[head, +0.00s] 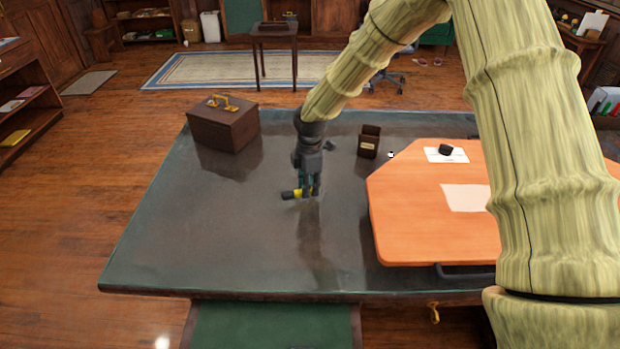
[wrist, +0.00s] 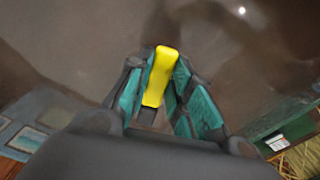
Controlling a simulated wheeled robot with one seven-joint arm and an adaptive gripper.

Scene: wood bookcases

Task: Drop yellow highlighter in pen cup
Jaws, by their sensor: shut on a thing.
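My gripper (head: 309,190) hangs down over the dark tabletop (head: 200,220), left of the orange board. It is shut on the yellow highlighter (head: 298,193), whose dark end sticks out to the left. In the wrist view the yellow highlighter (wrist: 160,76) lies between the teal finger pads of my gripper (wrist: 166,95). I cannot tell whether the highlighter touches the tabletop or is just above it. The pen cup (head: 369,141), a small dark brown box with a pale label, stands upright behind and to the right of my gripper.
An orange board (head: 415,205) with papers and a small black object (head: 445,149) covers the right of the table. A brown case (head: 223,123) with a gold handle stands at the back left. A small dark item (head: 330,145) lies left of the cup. The table's front left is clear.

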